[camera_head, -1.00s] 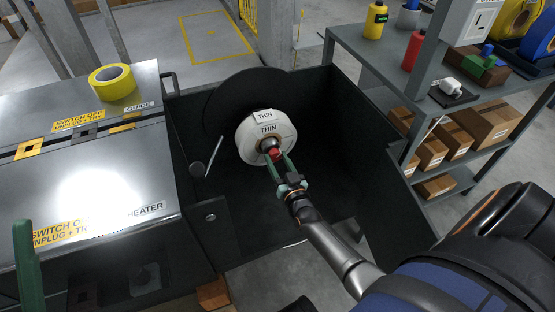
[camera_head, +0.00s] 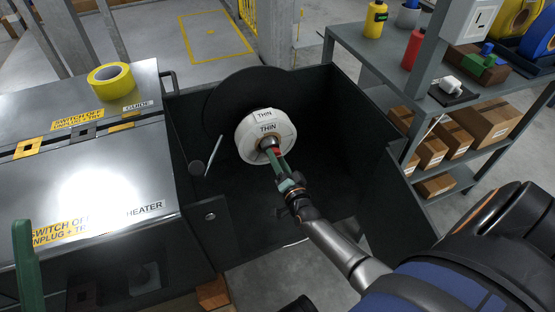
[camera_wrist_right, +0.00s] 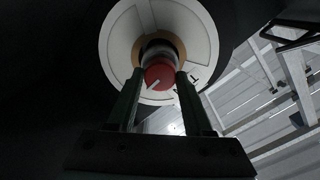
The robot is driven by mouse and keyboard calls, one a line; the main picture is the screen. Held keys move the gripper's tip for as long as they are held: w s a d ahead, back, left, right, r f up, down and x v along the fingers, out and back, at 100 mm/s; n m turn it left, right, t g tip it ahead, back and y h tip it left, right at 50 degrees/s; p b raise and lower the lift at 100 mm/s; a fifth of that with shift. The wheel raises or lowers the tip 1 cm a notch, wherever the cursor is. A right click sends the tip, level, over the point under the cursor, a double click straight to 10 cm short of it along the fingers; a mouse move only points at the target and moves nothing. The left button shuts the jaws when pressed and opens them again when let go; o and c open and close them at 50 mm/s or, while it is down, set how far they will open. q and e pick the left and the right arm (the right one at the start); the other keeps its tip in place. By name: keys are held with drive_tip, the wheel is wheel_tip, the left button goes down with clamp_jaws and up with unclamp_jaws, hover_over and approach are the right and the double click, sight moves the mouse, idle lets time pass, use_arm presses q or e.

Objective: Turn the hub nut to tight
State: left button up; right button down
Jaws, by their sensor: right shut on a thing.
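The hub nut is a red knob with a pale pointer line; it shows in the right wrist view (camera_wrist_right: 158,77) and as a small red patch in the head view (camera_head: 279,152). It sits at the centre of a white roll labelled THIN (camera_head: 262,135). My right gripper (camera_head: 276,155) has its green fingers on both sides of the nut and is shut on it; the fingers also show in the right wrist view (camera_wrist_right: 155,85). The pointer line slants toward the lower left in the wrist view. A green finger of my left gripper (camera_head: 27,260) shows at the left edge; its opening is hidden.
The roll stands before a black disc (camera_head: 235,92) inside a dark open bin (camera_head: 335,120). A metal machine top (camera_head: 60,170) with yellow tape (camera_head: 110,78) lies left. A grey shelf (camera_head: 455,108) with cartons stands right.

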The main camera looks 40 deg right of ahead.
idle(0.5)
drive_tip(key=shift+c, duration=1.5)
unclamp_jaws()
use_arm(q)
drive_tip(key=shift+a+r+m+p, duration=0.15)
drive_tip(key=shift+r+m+p, duration=0.15)
drive_tip(key=shift+r+p, duration=1.5)
use_arm(e)
drive_tip(key=v, duration=1.2)
drive_tip(key=shift+s+a, duration=0.15)
drive_tip(key=shift+s, duration=0.15)
